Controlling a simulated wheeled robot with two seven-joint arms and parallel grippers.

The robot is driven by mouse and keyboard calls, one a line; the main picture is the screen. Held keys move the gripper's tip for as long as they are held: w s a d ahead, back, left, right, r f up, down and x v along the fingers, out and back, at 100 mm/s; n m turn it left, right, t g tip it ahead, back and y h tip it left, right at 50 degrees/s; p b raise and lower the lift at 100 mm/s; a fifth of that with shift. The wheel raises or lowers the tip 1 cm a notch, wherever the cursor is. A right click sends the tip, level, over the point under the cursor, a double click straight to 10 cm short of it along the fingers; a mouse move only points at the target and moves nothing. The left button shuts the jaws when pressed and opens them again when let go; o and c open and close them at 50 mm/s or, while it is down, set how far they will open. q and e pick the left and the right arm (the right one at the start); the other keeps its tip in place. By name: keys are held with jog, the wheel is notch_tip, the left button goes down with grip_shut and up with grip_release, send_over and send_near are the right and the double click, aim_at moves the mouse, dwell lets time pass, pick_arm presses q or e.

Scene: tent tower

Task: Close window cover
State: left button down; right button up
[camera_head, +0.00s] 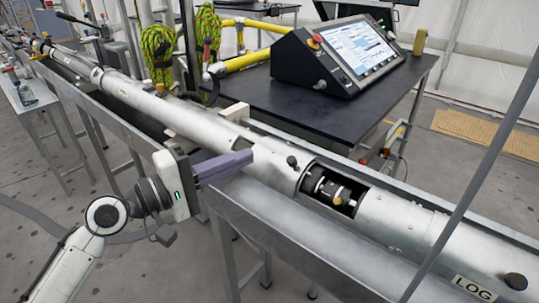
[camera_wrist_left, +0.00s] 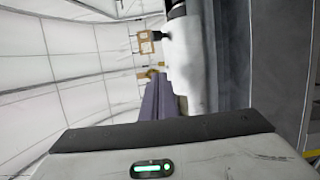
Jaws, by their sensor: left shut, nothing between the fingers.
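A long silver tube (camera_head: 405,215) runs diagonally across the head view. It has a rectangular window opening (camera_head: 335,190), uncovered, with dark and metallic parts showing inside. Just left of the opening, a smooth sleeve-like section with a small black knob (camera_head: 291,160) looks like the window cover (camera_head: 275,166). My left gripper (camera_head: 248,157) has its purple fingers together, empty, at the left end of this section. Whether the fingertips touch it I cannot tell. In the left wrist view the shut fingers (camera_wrist_left: 155,98) point along the pale tube (camera_wrist_left: 187,65). My right gripper is not in view.
The tube lies in a grey metal trough (camera_head: 290,225) on legs. Behind it stands a dark table (camera_head: 240,95) with a control console (camera_head: 340,50). A thin grey pole (camera_head: 480,170) crosses the right foreground.

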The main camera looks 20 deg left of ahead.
aim_at(270, 162)
pick_arm(q)
jog(key=d, duration=0.1)
jog(key=w+d+p, duration=0.1)
jog(key=d, duration=0.1)
jog(key=w+d, duration=0.1)
jog(key=shift+w+d+p, duration=0.15)
jog(key=shift+d+p, duration=0.15)
jog(key=shift+s+d+f, duration=0.1)
jog(key=shift+s+d, duration=0.2)
jog(key=shift+d, duration=0.35)
